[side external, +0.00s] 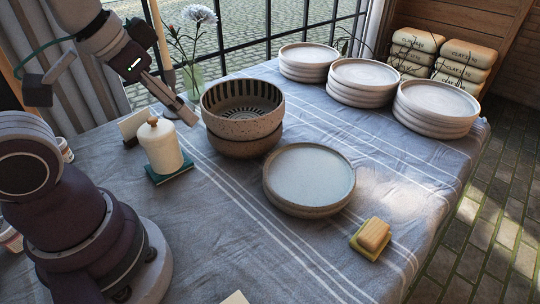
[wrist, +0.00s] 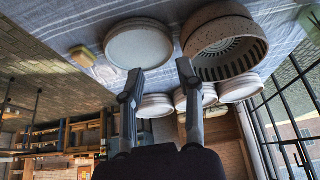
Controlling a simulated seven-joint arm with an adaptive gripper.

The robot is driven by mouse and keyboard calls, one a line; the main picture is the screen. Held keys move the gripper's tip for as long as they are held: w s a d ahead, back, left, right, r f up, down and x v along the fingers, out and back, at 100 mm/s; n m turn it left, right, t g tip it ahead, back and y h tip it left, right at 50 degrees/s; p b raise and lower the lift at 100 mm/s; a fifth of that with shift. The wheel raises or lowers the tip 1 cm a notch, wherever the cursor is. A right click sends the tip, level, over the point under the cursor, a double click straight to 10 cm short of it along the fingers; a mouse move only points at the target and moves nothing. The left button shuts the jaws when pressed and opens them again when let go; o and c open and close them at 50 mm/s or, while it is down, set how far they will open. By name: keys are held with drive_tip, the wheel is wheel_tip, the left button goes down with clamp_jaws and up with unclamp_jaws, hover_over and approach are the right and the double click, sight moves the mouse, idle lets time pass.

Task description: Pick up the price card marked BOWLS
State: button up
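A small pale card (side external: 133,122) stands behind the lidded canister at the left of the table in the side external view; no lettering on it can be read. Another pale card (side external: 235,298) is cut off by the bottom edge of that view. I cannot tell which, if either, is marked BOWLS. My gripper (side external: 188,118) is above the table, just left of the stacked bowls (side external: 245,127). In the wrist view my gripper (wrist: 159,68) has its fingers wide apart with nothing between them. No card can be made out in the wrist view.
A white canister (side external: 163,148) stands on a teal mat beside the first card. A flower vase (side external: 193,80) stands behind the bowls. Plates (side external: 310,178) lie at centre, with several stacks behind.

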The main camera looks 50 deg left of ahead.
drive_tip(key=w+a+r+n, duration=0.1)
drive_tip(key=w+a+n, duration=0.1)
drive_tip(key=w+a, duration=0.7)
drive_tip(key=g+y, duration=0.1)
approach(145, 118)
drive_tip(key=shift+n, duration=0.3)
drive_tip(key=x, duration=1)
drive_tip(key=shift+a, duration=0.1)
clamp_jaws()
